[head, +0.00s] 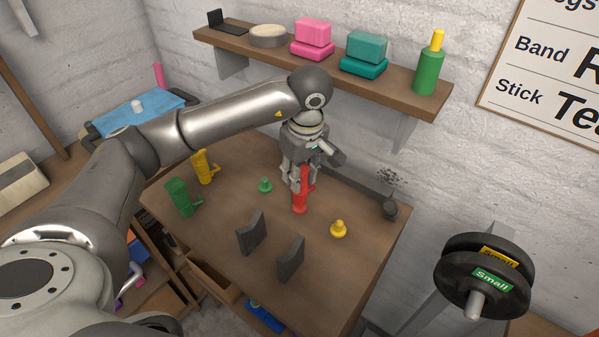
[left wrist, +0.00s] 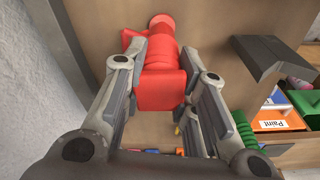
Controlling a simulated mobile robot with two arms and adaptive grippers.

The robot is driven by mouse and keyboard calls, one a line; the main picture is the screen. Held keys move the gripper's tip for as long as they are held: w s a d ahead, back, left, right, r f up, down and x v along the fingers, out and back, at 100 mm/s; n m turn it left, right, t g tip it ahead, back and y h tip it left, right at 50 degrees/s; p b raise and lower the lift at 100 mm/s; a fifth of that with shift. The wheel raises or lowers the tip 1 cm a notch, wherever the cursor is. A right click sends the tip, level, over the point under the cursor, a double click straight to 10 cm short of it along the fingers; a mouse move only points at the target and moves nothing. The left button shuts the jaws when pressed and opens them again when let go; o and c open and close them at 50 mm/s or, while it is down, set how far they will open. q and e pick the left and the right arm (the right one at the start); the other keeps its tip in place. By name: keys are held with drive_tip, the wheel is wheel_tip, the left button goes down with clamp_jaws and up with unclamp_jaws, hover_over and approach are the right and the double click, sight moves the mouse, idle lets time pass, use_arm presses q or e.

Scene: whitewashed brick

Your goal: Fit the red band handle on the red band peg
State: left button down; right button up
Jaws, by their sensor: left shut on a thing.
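The red band handle (head: 301,196) is upright at the back middle of the table, with a short side arm to its right. My left gripper (head: 298,180) is above it, shut on its upper part. In the left wrist view the red handle (left wrist: 162,75) sits between the two fingers of my left gripper (left wrist: 160,65). The red band peg does not show apart from the handle. Whether the handle is around it, on the table or just above cannot be told. My right gripper is not in view.
A green peg (head: 265,186) and a yellow peg (head: 338,229) stand nearby. Green (head: 181,198) and yellow (head: 203,167) handles stand at the table's left. Two dark upright plates (head: 251,232) (head: 290,258) stand in front. A wall shelf (head: 285,62) is behind my arm.

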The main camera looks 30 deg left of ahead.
use_arm(q)
drive_tip(key=shift+f+b, duration=1.15)
drive_tip(key=shift+f, duration=0.05)
drive_tip(key=c, duration=1.1)
unclamp_jaws()
drive_tip(key=shift+r, duration=0.15)
drive_tip(key=r, duration=0.4)
drive_tip(key=d+r, duration=0.1)
drive_tip(key=r, duration=0.6)
drive_tip(key=shift+s+d+r, duration=0.2)
drive_tip(key=shift+s+r, duration=0.05)
drive_tip(key=shift+r, duration=0.1)
